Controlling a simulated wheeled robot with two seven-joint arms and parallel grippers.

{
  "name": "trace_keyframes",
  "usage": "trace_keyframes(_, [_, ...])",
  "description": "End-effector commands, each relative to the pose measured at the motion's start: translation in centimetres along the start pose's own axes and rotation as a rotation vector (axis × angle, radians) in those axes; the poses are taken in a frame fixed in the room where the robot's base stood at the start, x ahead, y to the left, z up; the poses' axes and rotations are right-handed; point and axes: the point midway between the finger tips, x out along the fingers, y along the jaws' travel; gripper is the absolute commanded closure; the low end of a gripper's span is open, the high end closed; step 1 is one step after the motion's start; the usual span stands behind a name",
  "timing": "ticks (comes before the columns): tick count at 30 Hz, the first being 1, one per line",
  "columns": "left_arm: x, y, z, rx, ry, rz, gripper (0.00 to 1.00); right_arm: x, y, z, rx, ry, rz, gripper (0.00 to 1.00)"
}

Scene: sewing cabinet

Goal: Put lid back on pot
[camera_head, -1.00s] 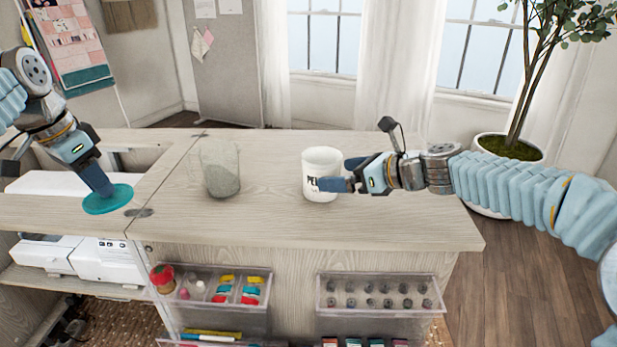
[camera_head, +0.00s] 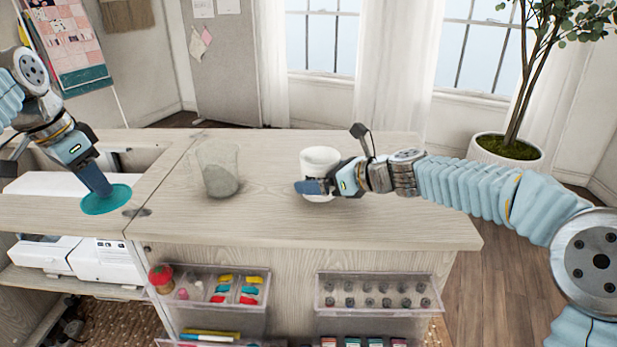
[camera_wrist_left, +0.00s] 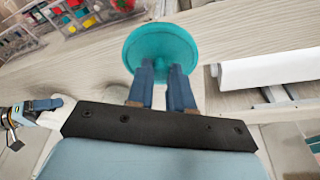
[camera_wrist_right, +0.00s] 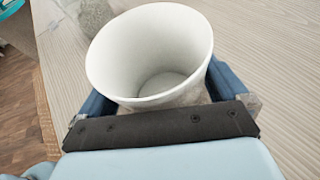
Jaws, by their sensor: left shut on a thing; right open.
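The teal round lid (camera_head: 104,201) is held at the left end of the cabinet top; it also shows in the left wrist view (camera_wrist_left: 160,48).
A translucent grey container (camera_head: 220,172) stands left of the white pot. Clear bins (camera_head: 225,295) of sewing supplies hang on the cabinet front. The wooden tabletop (camera_head: 260,220) is bare in front. A white machine (camera_head: 108,262) sits on the lower left shelf.

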Motion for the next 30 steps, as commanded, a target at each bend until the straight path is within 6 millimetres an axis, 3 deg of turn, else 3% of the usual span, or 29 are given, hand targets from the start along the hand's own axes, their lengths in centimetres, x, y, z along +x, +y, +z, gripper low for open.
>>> trace_keyframes(5, [0.0,0.0,0.0,0.0,0.0,0.0,1.0,0.0,0.0,0.0,0.0,0.0,0.0,0.0])
trace_keyframes(14, [0.0,0.0,0.0,0.0,0.0,0.0,1.0,-0.1,0.0,0.0,0.0,0.0,0.0,0.45])
trace_keyframes(23, [-0.2,0.0,-0.1,0.0,0.0,0.0,1.0,-0.2,0.0,0.5,0.0,-0.001,0.0,0.46])
trace_keyframes(30, [-1.5,0.0,-0.4,0.0,0.0,0.0,1.0,-1.5,0.1,3.5,-0.002,-0.003,-0.001,0.46])
